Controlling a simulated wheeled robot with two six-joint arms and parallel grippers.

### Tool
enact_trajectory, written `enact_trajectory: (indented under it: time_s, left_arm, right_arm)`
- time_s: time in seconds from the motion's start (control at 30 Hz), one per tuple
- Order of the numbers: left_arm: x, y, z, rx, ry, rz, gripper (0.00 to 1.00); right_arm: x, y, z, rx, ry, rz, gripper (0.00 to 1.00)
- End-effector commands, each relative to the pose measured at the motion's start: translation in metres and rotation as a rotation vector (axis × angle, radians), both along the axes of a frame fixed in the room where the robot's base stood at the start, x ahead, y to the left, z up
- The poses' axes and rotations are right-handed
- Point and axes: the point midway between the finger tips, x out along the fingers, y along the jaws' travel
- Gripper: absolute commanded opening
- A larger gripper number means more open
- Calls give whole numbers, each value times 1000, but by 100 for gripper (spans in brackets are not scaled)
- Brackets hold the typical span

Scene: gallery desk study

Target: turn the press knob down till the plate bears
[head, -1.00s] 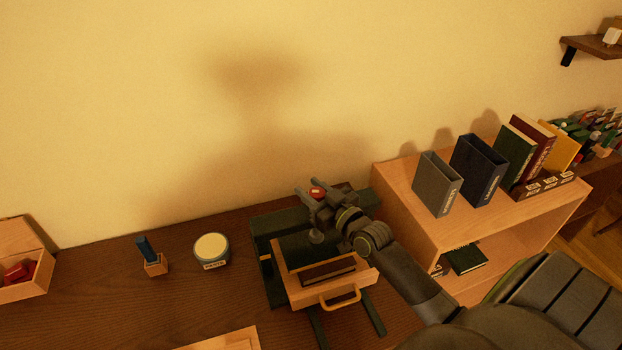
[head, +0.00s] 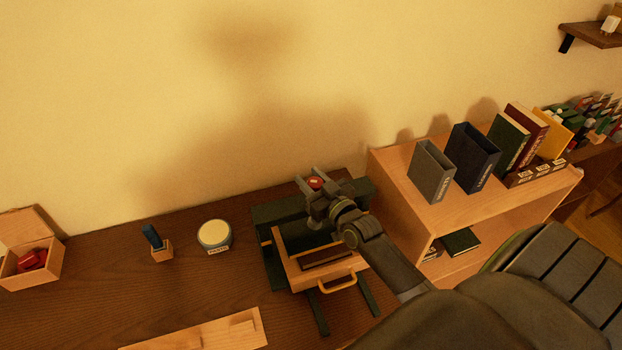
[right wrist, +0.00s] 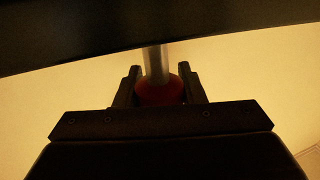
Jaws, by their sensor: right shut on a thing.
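The press is a dark green frame (head: 278,213) on the brown desk, with a wooden tray (head: 288,273) with a yellow handle in its lower part. A dark book-like block lies in the tray. The red press knob (head: 315,183) sits at the top of the press. My right gripper (head: 310,192) reaches it from the right and is shut on it. In the right wrist view the red knob (right wrist: 160,93) sits between the two fingers, with a metal screw rising behind it. The pressing plate is mostly hidden by my gripper, so its contact cannot be told. My left gripper is not in view.
A round tin (head: 214,236), a small wooden holder with a blue item (head: 153,238) and an open box with red things (head: 58,259) stand to the left. A light board (head: 190,334) lies in front. A wooden shelf (head: 400,185) with books stands close on the right.

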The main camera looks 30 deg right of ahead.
Motion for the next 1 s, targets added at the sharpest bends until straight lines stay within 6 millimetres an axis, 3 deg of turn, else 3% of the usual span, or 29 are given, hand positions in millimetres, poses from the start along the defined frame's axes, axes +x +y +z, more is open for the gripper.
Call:
enact_trajectory:
  time_s: [0.7,0.73,0.87,1.0]
  left_arm:
    - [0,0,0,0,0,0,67]
    - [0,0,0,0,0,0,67]
    - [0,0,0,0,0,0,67]
    - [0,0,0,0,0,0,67]
  right_arm:
    - [0,0,0,0,0,0,13]
    - [0,0,0,0,0,0,40]
    - [0,0,0,0,1,0,57]
    - [0,0,0,1,1,0,57]
